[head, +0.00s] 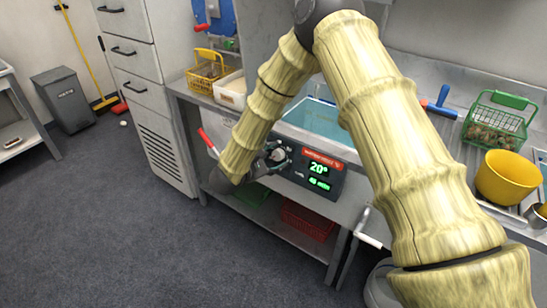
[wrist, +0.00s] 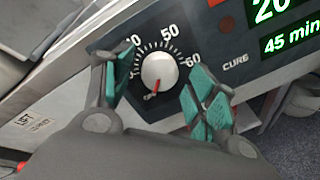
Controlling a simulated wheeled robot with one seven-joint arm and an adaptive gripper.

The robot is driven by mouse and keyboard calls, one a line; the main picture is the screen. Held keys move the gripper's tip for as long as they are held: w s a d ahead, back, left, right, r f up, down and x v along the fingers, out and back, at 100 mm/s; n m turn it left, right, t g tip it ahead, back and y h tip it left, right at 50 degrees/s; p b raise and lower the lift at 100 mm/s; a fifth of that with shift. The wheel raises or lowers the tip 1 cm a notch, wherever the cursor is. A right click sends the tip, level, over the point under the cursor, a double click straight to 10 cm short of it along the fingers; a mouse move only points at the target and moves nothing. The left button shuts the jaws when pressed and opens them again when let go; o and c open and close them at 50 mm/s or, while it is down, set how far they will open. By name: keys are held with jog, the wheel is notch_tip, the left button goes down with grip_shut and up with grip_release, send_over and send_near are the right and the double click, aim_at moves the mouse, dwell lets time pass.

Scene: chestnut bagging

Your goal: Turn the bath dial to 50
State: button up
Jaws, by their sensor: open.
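The bath dial (wrist: 160,72) is a round white knob on a dark panel, with a tick scale around it. 50 and 60 are readable; another number is partly covered by a finger. Its red pointer aims down and slightly left in the wrist view, away from 50. My gripper (wrist: 158,64) is open, with teal-padded fingers on either side of the knob; contact cannot be told. The display (head: 319,175) reads 20° and, below, 45 min. In the head view my arm and gripper partly cover the dial area.
The water bath (head: 314,118) lies behind the panel. A red-handled lever (head: 208,141) is left of my wrist. A yellow basket (head: 206,72) and white tub (head: 230,92) stand left; a green basket of chestnuts (head: 495,125) and yellow bowl (head: 507,178) stand right.

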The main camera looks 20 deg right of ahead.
jog(key=shift+c, duration=0.5)
jog(key=c, duration=1)
jog(key=shift+o, duration=0.2)
jog(key=shift+r, duration=0.1)
